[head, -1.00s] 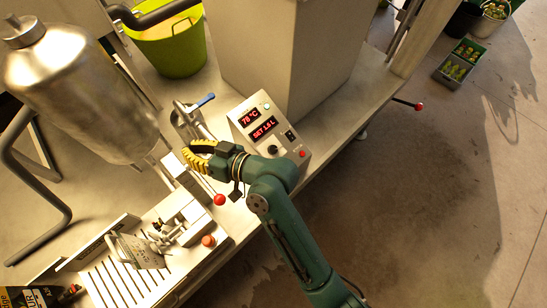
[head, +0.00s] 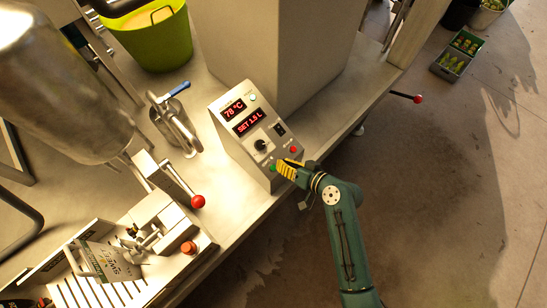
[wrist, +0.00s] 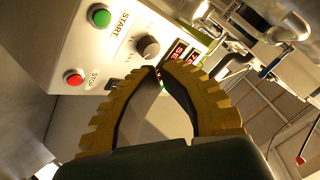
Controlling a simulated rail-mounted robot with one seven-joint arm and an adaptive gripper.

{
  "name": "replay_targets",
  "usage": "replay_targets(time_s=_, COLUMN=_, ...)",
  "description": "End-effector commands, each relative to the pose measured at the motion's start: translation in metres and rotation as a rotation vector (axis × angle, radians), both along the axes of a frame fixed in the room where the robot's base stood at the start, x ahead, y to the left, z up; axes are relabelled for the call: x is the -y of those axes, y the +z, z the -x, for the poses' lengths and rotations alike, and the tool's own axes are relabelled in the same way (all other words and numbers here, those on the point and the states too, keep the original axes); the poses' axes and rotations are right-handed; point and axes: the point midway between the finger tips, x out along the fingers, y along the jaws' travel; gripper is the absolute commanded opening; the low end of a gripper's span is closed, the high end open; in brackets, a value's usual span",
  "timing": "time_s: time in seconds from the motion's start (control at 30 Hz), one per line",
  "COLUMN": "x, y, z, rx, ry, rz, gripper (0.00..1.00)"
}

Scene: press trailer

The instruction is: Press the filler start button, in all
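The filler's control box (head: 240,120) stands on the bench with red displays reading 78 °C and SET 1.5 L. Its green start button (head: 272,168) is low on the front face; in the wrist view the green START button (wrist: 100,17) is at the upper left. My gripper (head: 280,166) has yellow ribbed fingers close in front of the box's lower edge, just right of the green button in the head view. In the wrist view the fingertips (wrist: 162,70) meet, empty, bowed around a gap. They point past the knob and are apart from the START button.
A red STOP button (wrist: 74,78) and a knob (wrist: 148,46) share the panel. Left of the box are a blue-handled valve (head: 175,120), a red-knobbed lever (head: 197,201) and a steel tank (head: 60,80). Open floor (head: 460,200) lies to the right.

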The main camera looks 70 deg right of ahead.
Motion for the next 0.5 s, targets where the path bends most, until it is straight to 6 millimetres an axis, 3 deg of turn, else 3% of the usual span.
replay_targets(time_s=0.27, x=0.0, y=0.0, z=-0.001, rx=0.0, ry=0.002, rz=0.0, gripper=0.0)
replay_targets(time_s=0.5, x=0.004, y=-0.025, z=-0.011, rx=0.0, ry=0.003, rz=0.001, gripper=0.0)
